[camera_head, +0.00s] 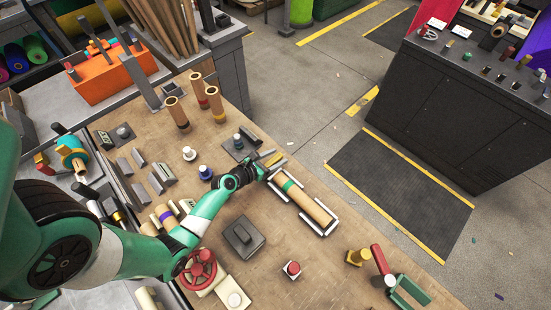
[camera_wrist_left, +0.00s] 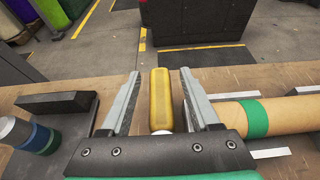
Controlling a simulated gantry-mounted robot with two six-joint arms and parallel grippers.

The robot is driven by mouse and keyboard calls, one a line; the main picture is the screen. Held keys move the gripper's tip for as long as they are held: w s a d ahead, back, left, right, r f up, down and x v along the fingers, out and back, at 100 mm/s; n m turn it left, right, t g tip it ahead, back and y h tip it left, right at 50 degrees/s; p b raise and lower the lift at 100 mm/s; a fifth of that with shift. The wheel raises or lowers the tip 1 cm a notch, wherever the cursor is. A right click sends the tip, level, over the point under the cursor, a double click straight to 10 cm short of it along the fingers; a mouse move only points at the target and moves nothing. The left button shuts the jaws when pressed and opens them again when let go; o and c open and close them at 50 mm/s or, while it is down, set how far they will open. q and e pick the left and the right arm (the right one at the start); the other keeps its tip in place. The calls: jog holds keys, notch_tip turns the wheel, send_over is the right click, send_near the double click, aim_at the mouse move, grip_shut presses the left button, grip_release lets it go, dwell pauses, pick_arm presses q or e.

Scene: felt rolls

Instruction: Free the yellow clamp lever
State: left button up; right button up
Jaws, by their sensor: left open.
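The yellow clamp lever (camera_wrist_left: 160,95) stands up between the two fingers of my left gripper (camera_wrist_left: 160,92) in the left wrist view, with a gap on each side. A pale round part shows at its lower end; its base is hidden behind the gripper body. In the head view my left gripper (camera_head: 277,160) is over the workbench, and a bit of yellow (camera_head: 273,159) shows between its fingers. The left gripper is open and nothing is gripped. A cardboard roll with a green band (camera_head: 312,207) lies beside it in a metal cradle; the roll also shows in the left wrist view (camera_wrist_left: 292,112).
A dark block (camera_wrist_left: 58,103) is left of the gripper. Upright tubes (camera_head: 195,88), a grey block (camera_head: 243,237), a red wheel (camera_head: 198,270) and a red-topped block (camera_head: 291,270) stand on the bench (camera_head: 270,250). The bench's right edge is near the roll.

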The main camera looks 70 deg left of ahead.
pick_arm(q)
grip_shut()
dwell(1.4)
